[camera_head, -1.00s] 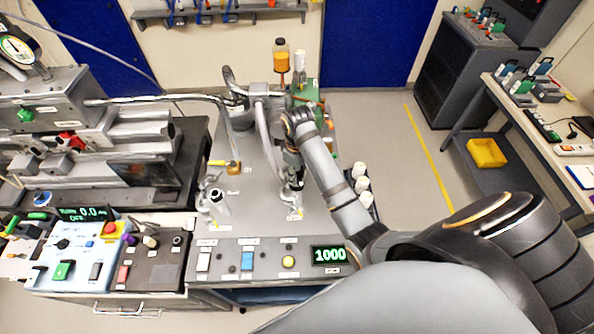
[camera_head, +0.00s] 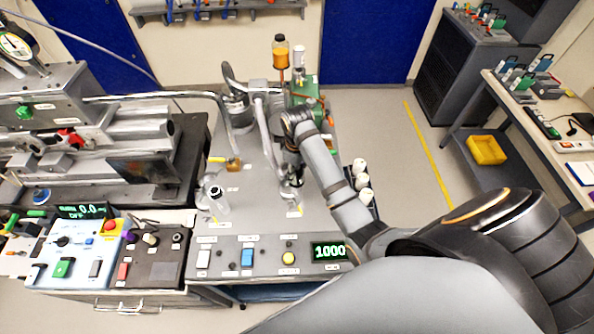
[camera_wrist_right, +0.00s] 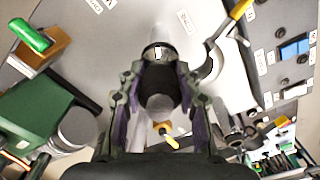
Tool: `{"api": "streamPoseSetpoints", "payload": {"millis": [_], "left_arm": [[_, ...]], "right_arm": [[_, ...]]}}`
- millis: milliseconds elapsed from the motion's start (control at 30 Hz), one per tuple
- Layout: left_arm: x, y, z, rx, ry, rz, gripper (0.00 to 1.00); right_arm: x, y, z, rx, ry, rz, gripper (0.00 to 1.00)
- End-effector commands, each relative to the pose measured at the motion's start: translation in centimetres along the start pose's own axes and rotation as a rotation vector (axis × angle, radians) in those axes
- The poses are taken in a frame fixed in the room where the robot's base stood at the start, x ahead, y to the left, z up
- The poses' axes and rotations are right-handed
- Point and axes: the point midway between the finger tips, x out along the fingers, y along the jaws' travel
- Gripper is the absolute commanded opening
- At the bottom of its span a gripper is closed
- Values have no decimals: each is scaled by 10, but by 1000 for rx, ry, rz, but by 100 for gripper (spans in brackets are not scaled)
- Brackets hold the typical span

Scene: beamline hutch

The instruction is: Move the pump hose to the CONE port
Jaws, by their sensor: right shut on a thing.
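The grey pump hose (camera_head: 262,125) comes down from the pipework at the back of the grey bench to my right gripper. My right gripper (camera_head: 291,167) is low over the right-hand port fitting (camera_head: 294,188). Its fingers, seen in the right wrist view (camera_wrist_right: 160,100), are shut around the dark hose end (camera_wrist_right: 160,88). I cannot tell whether the hose end is seated on a fitting or just above it. A second metal port fitting (camera_head: 217,199) stands to the left. The port labels are too small to read. My left gripper is not in view.
A yellow-handled valve (camera_head: 233,165) stands left of the hose. A front panel holds buttons and a display reading 1000 (camera_head: 329,251). A green unit (camera_head: 306,92) is behind the gripper.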

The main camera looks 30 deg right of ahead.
Motion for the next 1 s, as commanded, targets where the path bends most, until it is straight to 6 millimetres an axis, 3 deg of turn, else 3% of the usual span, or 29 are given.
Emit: {"api": "streamPoseSetpoints", "payload": {"millis": [267,300,500,1000], "left_arm": [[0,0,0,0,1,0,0],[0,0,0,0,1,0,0],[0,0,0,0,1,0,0],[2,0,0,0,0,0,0]], "right_arm": [[1,0,0,0,1,0,0],[1,0,0,0,1,0,37],[1,0,0,0,1,0,61],[1,2,-1,5,5,2,61]]}}
